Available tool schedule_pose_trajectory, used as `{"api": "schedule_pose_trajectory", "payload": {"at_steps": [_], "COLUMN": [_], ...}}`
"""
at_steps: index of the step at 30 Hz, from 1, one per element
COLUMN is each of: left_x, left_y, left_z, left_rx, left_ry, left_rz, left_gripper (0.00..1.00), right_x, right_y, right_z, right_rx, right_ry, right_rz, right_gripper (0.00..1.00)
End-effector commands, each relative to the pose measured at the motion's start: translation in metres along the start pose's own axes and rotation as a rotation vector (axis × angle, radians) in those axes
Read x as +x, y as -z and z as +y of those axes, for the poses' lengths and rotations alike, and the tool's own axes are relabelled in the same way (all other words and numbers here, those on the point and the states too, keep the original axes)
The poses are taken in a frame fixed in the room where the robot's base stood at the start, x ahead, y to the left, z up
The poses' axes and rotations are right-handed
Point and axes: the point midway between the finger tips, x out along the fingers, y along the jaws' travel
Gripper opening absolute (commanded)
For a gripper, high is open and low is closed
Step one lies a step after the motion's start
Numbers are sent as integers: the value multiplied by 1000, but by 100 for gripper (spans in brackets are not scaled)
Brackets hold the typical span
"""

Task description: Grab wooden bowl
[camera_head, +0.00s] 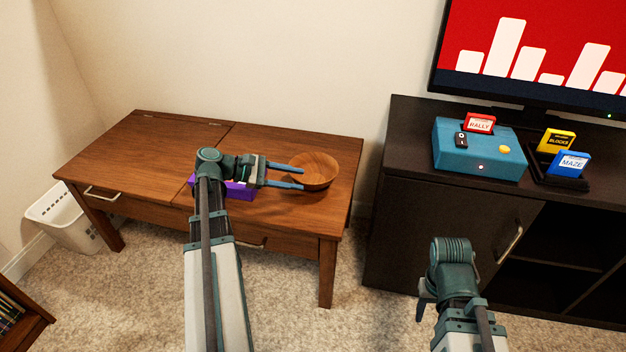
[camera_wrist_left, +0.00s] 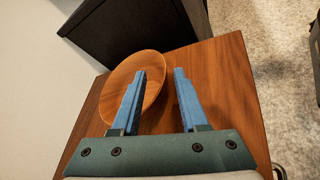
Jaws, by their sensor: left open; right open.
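The wooden bowl (camera_head: 318,170) sits upright on the right part of the brown wooden table (camera_head: 130,150). My left gripper (camera_head: 301,178) is open, with its fingers pointing right at the bowl's near left side. In the left wrist view the bowl (camera_wrist_left: 120,80) shows beyond and left of the fingers, and the left finger of the gripper (camera_wrist_left: 168,85) overlaps its rim. I cannot tell whether that finger touches it. The gap between the fingers shows mostly bare table. My right gripper (camera_head: 424,300) hangs low in front of the dark cabinet, away from the bowl.
A purple box (camera_head: 240,190) lies on the table behind my left wrist. A dark cabinet (camera_head: 420,200) stands right of the table, bearing a teal console (camera_head: 478,150), game cartridges and a screen (camera_head: 540,50). A white basket (camera_head: 65,218) stands on the floor at left.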

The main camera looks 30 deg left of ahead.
Motion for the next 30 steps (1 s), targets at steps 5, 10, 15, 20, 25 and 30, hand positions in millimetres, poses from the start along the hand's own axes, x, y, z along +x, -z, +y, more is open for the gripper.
{"api": "schedule_pose_trajectory", "payload": {"at_steps": [5,10,15,20,25,30], "left_x": [2,14,38,54,53,53], "left_y": [0,5,12,9,8,9], "left_z": [0,-2,-5,-3,-2,-2], "left_rx": [0,0,1,1,0,0], "left_ry": [-1,1,2,1,0,0], "left_rz": [0,-1,-1,0,0,0], "left_gripper": [44,44,44,44,44,18], "right_x": [1,10,25,27,26,26], "right_y": [0,1,2,2,2,2], "right_z": [0,-1,-2,-3,-3,-3], "right_rx": [0,0,0,0,0,0], "right_ry": [0,0,0,0,0,0], "right_rz": [0,1,2,2,2,2], "right_gripper": [50,50,50,50,50,50]}}
